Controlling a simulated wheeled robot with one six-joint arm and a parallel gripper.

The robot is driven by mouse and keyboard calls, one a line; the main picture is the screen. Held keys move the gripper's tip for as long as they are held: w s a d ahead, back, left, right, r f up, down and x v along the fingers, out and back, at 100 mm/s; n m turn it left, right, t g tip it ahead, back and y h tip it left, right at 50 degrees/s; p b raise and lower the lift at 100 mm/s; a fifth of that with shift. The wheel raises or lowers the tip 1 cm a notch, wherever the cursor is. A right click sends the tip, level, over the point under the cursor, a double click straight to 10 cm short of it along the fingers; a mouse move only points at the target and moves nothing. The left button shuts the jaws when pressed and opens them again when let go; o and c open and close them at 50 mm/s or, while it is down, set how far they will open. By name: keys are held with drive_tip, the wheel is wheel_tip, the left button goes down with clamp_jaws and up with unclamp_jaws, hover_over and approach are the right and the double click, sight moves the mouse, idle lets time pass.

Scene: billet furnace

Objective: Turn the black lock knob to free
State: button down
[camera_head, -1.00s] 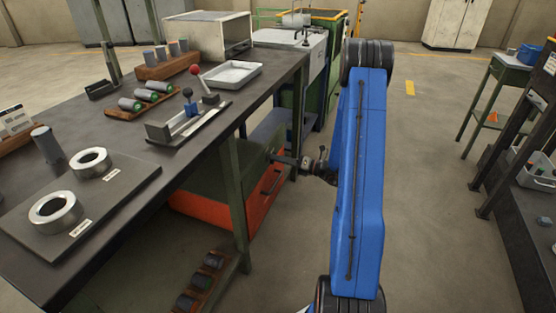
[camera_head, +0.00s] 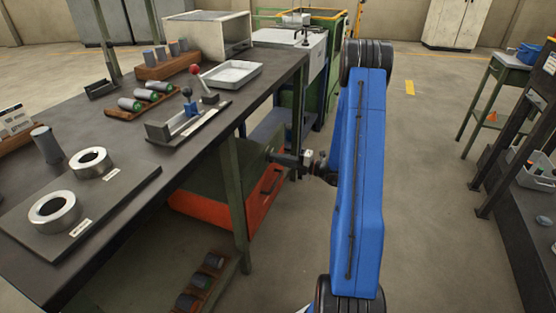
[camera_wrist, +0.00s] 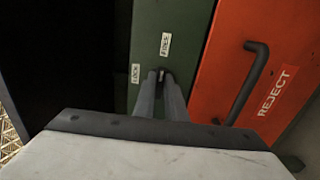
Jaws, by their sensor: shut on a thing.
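The black lock knob (camera_wrist: 162,76) is on a green panel (camera_wrist: 146,30). Only its small end shows between my fingertips. A FREE label (camera_wrist: 166,46) is just above it in the wrist view, and a LOCK label (camera_wrist: 135,73) is to its left. My gripper (camera_wrist: 163,84) is shut on the knob, one finger on each side. In the head view my gripper (camera_head: 272,156) reaches left to the cabinet under the bench, and the knob is hidden there. The knob's exact pointing direction is hard to tell.
The orange-red REJECT drawer front (camera_wrist: 238,50) with a dark handle (camera_wrist: 247,85) is right beside the panel. A green bench leg (camera_head: 235,190) stands close by. The bench top (camera_head: 165,165) overhangs the cabinet and holds rings, trays and a lever fixture. Open floor (camera_head: 430,200) lies right of my arm.

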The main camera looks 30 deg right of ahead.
idle(0.4)
drive_tip(key=c, duration=1.8)
unclamp_jaws()
drive_tip(key=shift+d, duration=0.1)
drive_tip(key=shift+s, duration=0.1)
drive_tip(key=v, duration=1.7)
drive_tip(key=shift+s+d+f, duration=0.1)
drive_tip(key=shift+d, duration=0.05)
